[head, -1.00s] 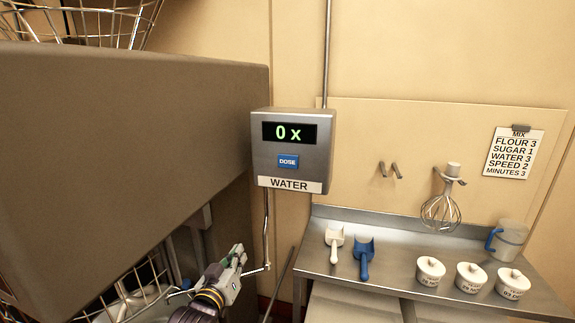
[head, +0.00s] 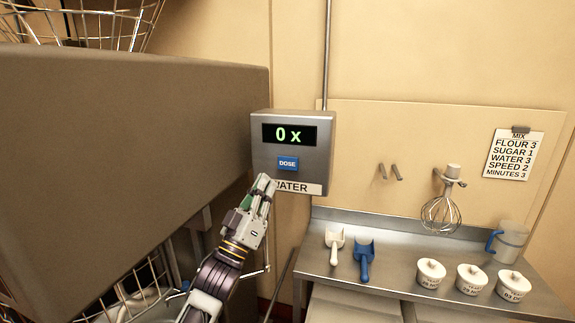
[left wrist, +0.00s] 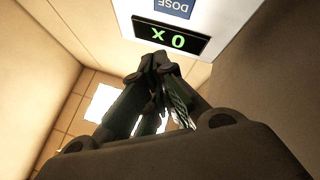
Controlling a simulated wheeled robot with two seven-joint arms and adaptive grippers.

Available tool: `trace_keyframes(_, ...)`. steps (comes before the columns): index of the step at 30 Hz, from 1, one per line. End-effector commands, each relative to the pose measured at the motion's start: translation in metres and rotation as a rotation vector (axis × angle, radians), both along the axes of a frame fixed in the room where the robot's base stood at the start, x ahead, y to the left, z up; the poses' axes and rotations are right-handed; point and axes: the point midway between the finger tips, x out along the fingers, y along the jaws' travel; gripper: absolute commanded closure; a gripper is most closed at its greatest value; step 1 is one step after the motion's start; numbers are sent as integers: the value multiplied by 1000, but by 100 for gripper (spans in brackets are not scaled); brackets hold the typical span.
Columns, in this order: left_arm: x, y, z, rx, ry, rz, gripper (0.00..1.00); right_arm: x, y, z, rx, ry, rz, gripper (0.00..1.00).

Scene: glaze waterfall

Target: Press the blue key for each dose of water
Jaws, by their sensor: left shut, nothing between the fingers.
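The water dispenser box (head: 320,155) is grey and fixed to the wall, with a "WATER" label along its bottom. Its dark display (head: 289,134) reads "0 x" in green. The blue DOSE key (head: 288,164) sits below the display. My left gripper (head: 264,183) is shut and empty, its tips just below and left of the blue key, covering the start of the label. In the left wrist view, the shut fingers (left wrist: 150,65) point toward the display (left wrist: 171,36), and part of the blue key (left wrist: 175,8) shows at the top edge. My right gripper is not in view.
A large grey-brown cabinet (head: 130,140) stands close on the left. A steel counter (head: 400,262) at right holds scoops, several lidded pots and a jug (head: 510,238). A whisk (head: 440,212) hangs on the wall beside a note (head: 514,153) listing "WATER 3".

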Motion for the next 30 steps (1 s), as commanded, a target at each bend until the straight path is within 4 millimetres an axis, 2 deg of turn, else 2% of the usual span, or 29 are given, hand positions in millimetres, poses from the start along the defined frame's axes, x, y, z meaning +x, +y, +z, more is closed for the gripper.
trace_keyframes(3,-4,-5,12,-14,-42,-29,100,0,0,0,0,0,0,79)
trace_keyframes(8,-7,-7,18,-24,-65,-48,100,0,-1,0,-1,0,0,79)
trace_keyframes(22,-5,-8,18,-24,-67,-49,100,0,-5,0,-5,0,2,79)
trace_keyframes(30,7,-12,18,-24,-68,-47,100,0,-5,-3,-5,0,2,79)
